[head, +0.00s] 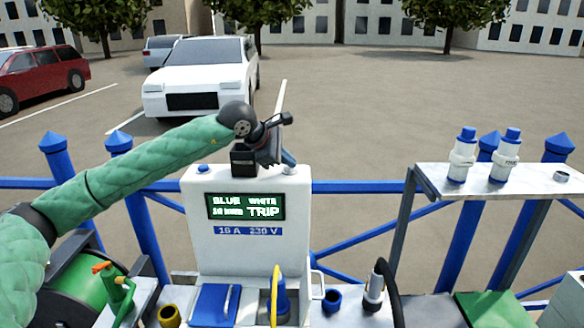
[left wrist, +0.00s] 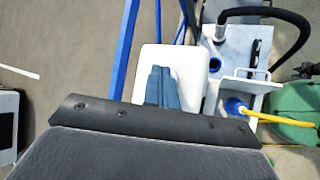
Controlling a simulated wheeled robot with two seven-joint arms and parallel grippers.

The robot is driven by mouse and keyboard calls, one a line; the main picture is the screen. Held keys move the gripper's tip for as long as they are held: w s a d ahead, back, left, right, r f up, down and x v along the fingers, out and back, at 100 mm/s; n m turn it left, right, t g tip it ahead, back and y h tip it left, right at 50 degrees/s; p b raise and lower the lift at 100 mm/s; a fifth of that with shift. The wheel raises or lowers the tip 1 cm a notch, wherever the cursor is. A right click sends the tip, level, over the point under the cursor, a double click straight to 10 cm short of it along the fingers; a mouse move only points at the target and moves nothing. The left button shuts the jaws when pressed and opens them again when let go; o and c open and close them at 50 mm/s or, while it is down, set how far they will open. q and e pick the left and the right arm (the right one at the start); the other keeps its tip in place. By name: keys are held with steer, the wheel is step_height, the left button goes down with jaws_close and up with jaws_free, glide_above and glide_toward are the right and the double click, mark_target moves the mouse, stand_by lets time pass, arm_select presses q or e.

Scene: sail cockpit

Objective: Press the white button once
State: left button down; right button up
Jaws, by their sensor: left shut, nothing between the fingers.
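The white button (head: 290,170) sits on the right end of the top of a white power pedestal (head: 245,255). A blue button (head: 204,169) sits on the left end. My left gripper (head: 289,159) is shut and empty, with its blue fingers pointing down right at the white button. I cannot tell whether the fingertips touch it. In the left wrist view the shut fingers (left wrist: 163,86) are over the pedestal's white top (left wrist: 190,62), and neither button can be made out. My right gripper is not in view.
The pedestal's screen (head: 245,206) reads "BLUE", "WHITE" and "TRIP". A blue railing (head: 350,187) runs behind. A green hose reel (head: 88,290) is at the left. Plugs and a cable crowd the pedestal's foot.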

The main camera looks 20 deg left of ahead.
arm_select(q)
steer(key=shift+w+a+r, duration=0.45)
steer(key=shift+a+r, duration=0.05)
steer(key=shift+a, duration=0.2)
steer(key=shift+r, duration=0.15)
steer(key=shift+a+r, duration=0.1)
steer(key=shift+r, duration=0.05)
steer(key=shift+a+r, duration=0.45)
steer(key=shift+r, duration=0.7)
steer(key=shift+d+r+p, duration=0.15)
steer(key=shift+d+r, duration=0.1)
steer(key=shift+r, duration=0.3)
steer(key=shift+d+r+p, duration=0.15)
steer(key=shift+d+r, duration=0.05)
steer(key=shift+r, duration=0.3)
steer(key=shift+d, duration=0.1)
